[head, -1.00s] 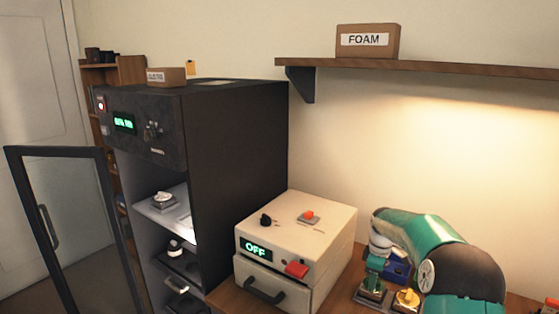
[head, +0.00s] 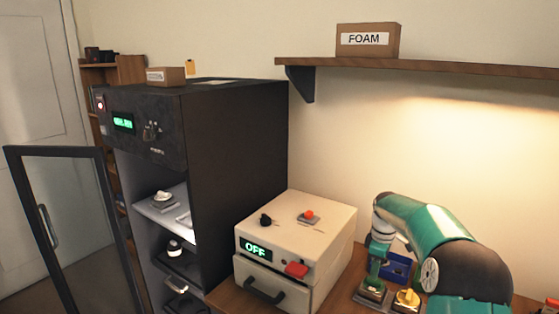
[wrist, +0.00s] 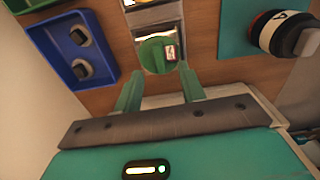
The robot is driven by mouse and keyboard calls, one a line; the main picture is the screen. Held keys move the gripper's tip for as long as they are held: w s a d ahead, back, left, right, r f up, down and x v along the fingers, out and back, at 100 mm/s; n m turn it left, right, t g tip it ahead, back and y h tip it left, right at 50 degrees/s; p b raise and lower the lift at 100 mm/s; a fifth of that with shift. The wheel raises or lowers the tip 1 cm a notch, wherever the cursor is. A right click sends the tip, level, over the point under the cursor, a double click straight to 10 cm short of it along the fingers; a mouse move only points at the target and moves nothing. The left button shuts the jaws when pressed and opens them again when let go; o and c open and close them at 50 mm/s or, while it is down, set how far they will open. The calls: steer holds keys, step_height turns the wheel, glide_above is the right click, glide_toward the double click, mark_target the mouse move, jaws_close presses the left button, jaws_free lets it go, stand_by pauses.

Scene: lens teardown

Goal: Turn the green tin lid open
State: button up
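The green tin lid (wrist: 155,54) sits on a square metallic tin, near the top middle of the wrist view. A small pale label is on its right part. My gripper (wrist: 159,69) has its two green fingers apart, with the tips close to the lid's near edge, one toward each side. Whether they touch it I cannot tell. In the head view my gripper (head: 376,278) points down over the tin (head: 369,295) on the bench, and it largely hides the lid there.
A yellow-lidded tin (head: 407,298) stands just right of the green one. A blue tray (wrist: 80,50) with dark parts lies beside it. A black-and-white cylinder (wrist: 280,33) sits on a teal mat. A cream box reading OFF (head: 295,245) and an open dark cabinet (head: 235,160) stand left.

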steer(key=shift+r, duration=1.05)
stand_by(0.6)
step_height(320, 180, up, 6)
stand_by(0.6)
